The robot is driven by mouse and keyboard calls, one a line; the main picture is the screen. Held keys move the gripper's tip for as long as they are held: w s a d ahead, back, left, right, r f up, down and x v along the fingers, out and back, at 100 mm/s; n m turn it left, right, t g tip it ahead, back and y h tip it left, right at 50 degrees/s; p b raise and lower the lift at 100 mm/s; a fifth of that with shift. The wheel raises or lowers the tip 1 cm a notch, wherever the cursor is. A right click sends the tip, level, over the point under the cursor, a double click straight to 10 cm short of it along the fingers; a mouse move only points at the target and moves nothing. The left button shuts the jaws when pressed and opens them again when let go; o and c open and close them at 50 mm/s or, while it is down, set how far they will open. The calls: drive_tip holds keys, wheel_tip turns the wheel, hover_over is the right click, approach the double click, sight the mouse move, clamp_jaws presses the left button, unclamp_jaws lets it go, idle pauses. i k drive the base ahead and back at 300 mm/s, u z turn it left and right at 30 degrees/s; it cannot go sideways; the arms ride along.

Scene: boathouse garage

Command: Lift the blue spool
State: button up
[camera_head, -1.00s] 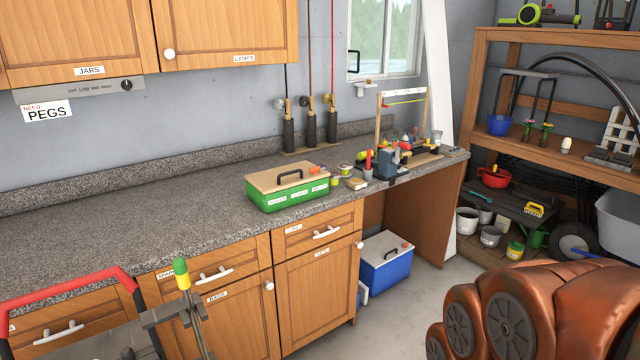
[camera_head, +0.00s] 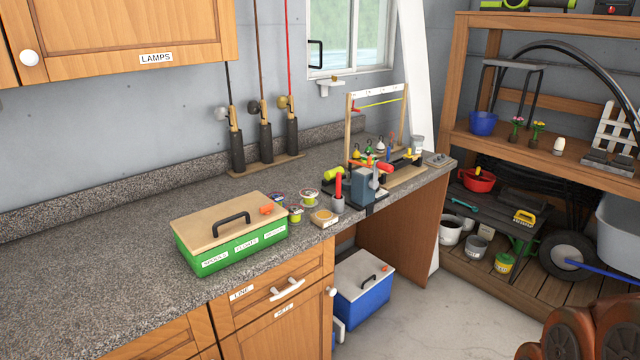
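Several small spools stand on the grey speckled counter (camera_head: 110,290), just right of the green tackle box (camera_head: 230,234). One spool (camera_head: 278,200) at the back left of the group looks bluish, but it is too small to be sure of its colour. Two others, a front spool (camera_head: 296,215) and a right spool (camera_head: 308,200), show yellow-green sides and pale tops. My gripper is not in view.
A small tan-topped item (camera_head: 323,218) and a blue-grey vise (camera_head: 364,187) stand right of the spools. Rods in a holder (camera_head: 266,165) stand behind. A blue cooler (camera_head: 364,283) is under the counter. The counter's left stretch is clear.

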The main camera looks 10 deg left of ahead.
sight(277, 197)
drive_tip(key=u, duration=0.1)
drive_tip(key=i, duration=1)
drive_tip(key=u, duration=1.4)
drive_tip(key=i, duration=0.85)
drive_tip(key=u, duration=0.85)
